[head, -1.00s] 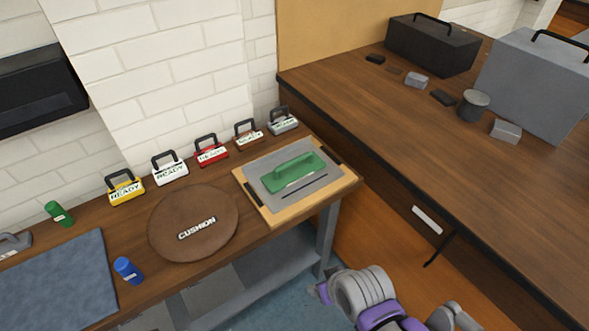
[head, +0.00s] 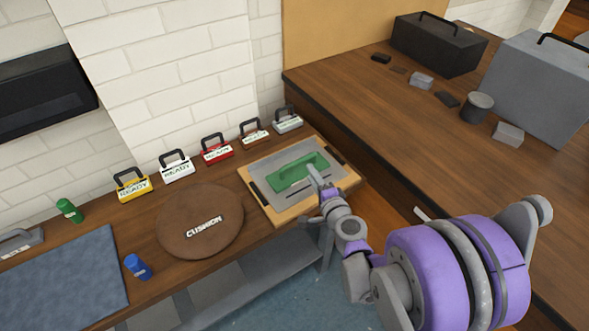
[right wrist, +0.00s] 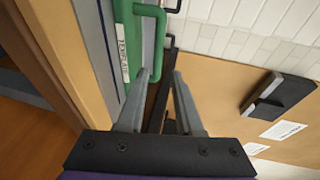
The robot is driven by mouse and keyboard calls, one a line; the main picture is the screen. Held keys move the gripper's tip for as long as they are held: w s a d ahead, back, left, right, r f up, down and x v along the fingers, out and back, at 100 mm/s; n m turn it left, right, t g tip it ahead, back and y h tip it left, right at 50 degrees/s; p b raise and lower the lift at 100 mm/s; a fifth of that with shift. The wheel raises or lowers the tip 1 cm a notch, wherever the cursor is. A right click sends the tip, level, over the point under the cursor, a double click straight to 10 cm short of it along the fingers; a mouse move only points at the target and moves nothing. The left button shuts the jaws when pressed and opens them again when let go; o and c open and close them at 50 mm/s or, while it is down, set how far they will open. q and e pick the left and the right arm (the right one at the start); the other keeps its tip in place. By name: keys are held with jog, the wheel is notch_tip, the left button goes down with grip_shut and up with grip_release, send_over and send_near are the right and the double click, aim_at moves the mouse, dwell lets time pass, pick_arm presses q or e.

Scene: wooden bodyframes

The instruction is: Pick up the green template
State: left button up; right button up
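The green template (head: 290,176), a plate with a raised handle, lies on a grey sheet on the wooden board at the right end of the bench. My right gripper (head: 322,186) is at the template's near right side in the head view and covers part of that end. In the right wrist view, the fingers (right wrist: 160,82) are apart with nothing between them. The template (right wrist: 133,50) with its handle and white label shows just ahead of the left finger. Contact cannot be told. My left gripper is not in view.
A brown round cushion (head: 200,244) lies left of the board (head: 280,214). Several handled "READY" blocks, such as the red one (head: 217,154), line the wall. A higher wooden counter (head: 400,120) with boxes stands to the right.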

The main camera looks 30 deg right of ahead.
aim_at(303, 161)
jog(key=x, duration=0.9)
jog(key=shift+d+f, duration=0.15)
jog(key=shift+d, duration=0.05)
grip_shut()
dwell(1.1)
